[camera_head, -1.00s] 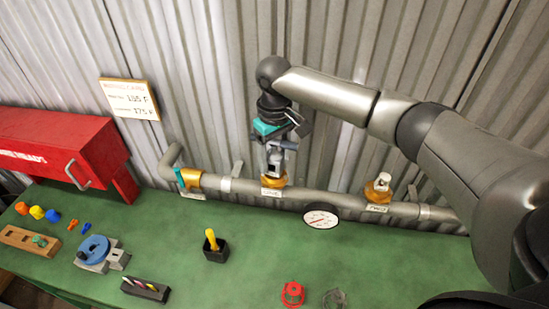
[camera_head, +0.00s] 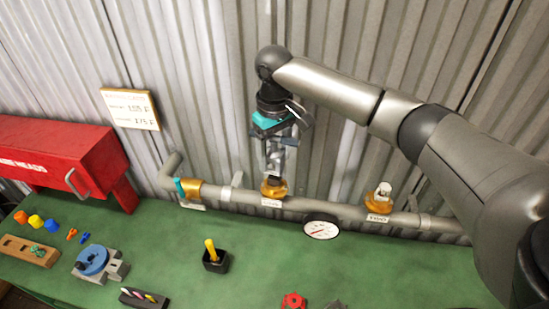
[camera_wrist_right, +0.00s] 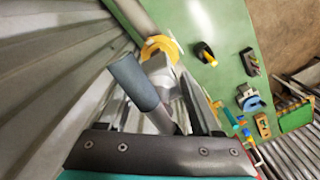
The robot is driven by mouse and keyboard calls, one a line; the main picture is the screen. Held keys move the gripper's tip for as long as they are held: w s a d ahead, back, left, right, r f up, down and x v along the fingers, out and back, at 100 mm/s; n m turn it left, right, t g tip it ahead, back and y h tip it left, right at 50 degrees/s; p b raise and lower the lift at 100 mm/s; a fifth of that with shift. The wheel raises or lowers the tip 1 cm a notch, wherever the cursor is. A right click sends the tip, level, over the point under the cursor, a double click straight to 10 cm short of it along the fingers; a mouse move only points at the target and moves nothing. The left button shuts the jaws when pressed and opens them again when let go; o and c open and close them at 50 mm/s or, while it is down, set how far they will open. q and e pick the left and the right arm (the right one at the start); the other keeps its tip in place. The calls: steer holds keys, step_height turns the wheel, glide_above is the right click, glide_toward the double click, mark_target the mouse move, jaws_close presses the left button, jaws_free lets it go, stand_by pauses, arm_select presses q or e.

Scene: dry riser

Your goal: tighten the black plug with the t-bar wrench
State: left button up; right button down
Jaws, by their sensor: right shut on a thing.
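My right gripper (camera_head: 277,142) is above the middle brass fitting (camera_head: 273,190) on the grey pipe, pointing down. It is shut on the t-bar wrench, whose grey-blue bar (camera_wrist_right: 133,82) sticks out to one side in the right wrist view. The wrench's lower end is close over the fitting, which shows as a yellow ring in the wrist view (camera_wrist_right: 163,46). I cannot tell whether the wrench touches the fitting. The black plug cannot be made out; the wrench and gripper cover that spot. My left gripper is not in view.
The pipe (camera_head: 232,196) runs along the corrugated wall, with a gauge (camera_head: 321,229) and another brass fitting (camera_head: 379,202) to the right. A black cup with a yellow handle (camera_head: 215,260) stands on the green bench (camera_head: 257,270). A red cabinet (camera_head: 60,150) is at left.

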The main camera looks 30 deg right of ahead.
mark_target(274, 137)
steer(key=shift+r, duration=2.55)
